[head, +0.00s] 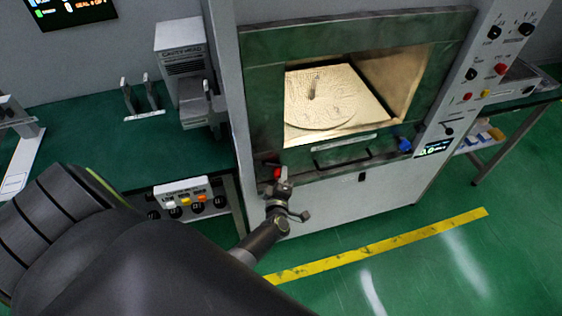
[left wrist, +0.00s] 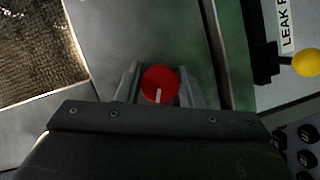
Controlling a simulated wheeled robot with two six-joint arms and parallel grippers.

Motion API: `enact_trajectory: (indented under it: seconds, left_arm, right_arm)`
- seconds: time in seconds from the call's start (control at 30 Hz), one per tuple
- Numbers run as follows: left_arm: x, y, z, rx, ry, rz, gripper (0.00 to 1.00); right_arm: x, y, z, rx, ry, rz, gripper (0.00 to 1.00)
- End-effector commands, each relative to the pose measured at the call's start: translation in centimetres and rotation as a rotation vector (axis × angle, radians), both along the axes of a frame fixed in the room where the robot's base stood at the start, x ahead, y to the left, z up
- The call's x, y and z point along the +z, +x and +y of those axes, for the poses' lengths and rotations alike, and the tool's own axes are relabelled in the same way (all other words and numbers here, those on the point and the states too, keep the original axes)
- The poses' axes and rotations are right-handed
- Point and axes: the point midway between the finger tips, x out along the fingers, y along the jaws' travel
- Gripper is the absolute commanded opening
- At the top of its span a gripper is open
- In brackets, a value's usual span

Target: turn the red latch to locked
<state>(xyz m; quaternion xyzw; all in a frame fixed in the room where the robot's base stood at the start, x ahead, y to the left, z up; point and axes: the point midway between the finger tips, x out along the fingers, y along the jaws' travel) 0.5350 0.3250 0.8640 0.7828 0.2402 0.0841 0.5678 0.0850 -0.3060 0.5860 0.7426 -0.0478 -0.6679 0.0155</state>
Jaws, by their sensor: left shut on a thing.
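The red latch (head: 278,172) is on the lower left of the microwave's green front frame in the head view. In the left wrist view the latch is a round red knob (left wrist: 160,84) with a short white mark pointing toward the gripper's base. My left gripper (head: 281,187) is at the latch, and in the left wrist view its two fingers (left wrist: 159,88) stand on either side of the knob, shut on it. The gripper hides part of the latch in the head view. My right gripper is not in view.
The microwave chamber (head: 330,100) is open to view, with a round plate inside. A blue knob (head: 404,144) is at the frame's lower right, and a dark handle (head: 342,158) lies between. A yellow-knobbed lever (left wrist: 306,63) is near the gripper. A button box (head: 183,198) stands left.

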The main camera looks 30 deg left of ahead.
Motion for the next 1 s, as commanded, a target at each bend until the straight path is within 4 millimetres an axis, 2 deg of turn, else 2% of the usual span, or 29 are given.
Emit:
enact_trajectory:
  seconds: [0.03, 0.2, 0.77, 0.8, 0.97, 1.0]
  left_arm:
    - [0.4, 0.1, 0.0, 0.0, 0.012, 0.018, 0.11]
    - [0.2, 0.0, 0.0, -0.001, 0.05, 0.061, 0.11]
    - [-0.1, 0.0, 0.0, 0.0, 0.072, 0.084, 0.11]
    - [-0.1, 0.0, 0.0, 0.0, 0.072, 0.084, 0.35]
    - [-0.1, 0.0, 0.0, 0.0, 0.071, 0.083, 0.56]
    - [-0.1, 0.0, 0.0, 0.0, 0.071, 0.083, 0.56]
  right_arm:
    - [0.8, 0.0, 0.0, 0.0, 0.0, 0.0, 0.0]
    - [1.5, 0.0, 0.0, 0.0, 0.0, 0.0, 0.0]
    - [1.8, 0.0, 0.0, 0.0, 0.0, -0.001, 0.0]
    - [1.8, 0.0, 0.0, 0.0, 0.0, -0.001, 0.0]
    - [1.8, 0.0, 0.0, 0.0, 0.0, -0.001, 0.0]
    - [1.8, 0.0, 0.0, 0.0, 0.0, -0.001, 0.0]
